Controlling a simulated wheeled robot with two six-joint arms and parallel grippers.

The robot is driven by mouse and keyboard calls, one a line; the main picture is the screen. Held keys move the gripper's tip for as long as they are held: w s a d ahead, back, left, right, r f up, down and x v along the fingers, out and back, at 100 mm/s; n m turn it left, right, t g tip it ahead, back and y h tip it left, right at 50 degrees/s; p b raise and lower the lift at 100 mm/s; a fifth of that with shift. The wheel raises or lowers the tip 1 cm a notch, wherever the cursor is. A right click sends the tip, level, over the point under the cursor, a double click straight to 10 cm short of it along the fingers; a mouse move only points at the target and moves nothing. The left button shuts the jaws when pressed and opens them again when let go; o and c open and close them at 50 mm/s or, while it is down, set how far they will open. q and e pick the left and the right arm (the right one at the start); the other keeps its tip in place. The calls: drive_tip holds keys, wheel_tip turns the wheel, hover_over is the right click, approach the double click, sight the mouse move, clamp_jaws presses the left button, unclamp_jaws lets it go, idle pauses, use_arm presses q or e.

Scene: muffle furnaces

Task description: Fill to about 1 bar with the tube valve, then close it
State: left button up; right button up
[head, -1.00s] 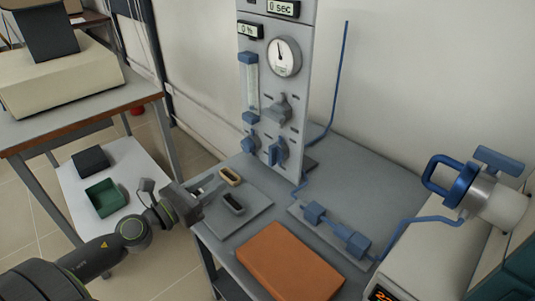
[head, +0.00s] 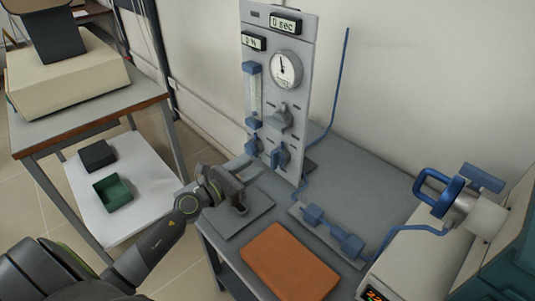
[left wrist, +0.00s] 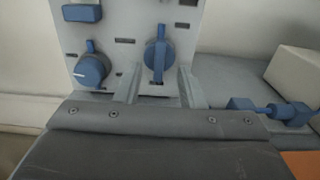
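A grey panel (head: 300,110) carries a round pressure gauge (head: 286,70) whose needle points roughly up; its scale is too small to read. Low on the panel are a blue round knob (head: 252,146) and a blue lever valve (head: 281,157). In the left wrist view the knob (left wrist: 90,70) is at left, and the lever valve (left wrist: 158,55) stands upright. My left gripper (head: 252,170) is in front of the panel's lower part. In the left wrist view its fingers (left wrist: 160,90) are apart and empty, with the lever valve beyond the gap. My right gripper is out of view.
Blue fittings (head: 335,230) join a tube on the bench. An orange pad (head: 290,262) lies at the front. A blue-handled fitting (head: 455,195) stands on the furnace side at right. A side table (head: 85,120) with a green box (head: 113,191) below is at left.

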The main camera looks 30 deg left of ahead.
sight(272, 157)
use_arm(q)
drive_tip(key=x, duration=0.6)
drive_tip(key=shift+w+d, duration=0.2)
drive_tip(key=shift+w, duration=0.15)
clamp_jaws()
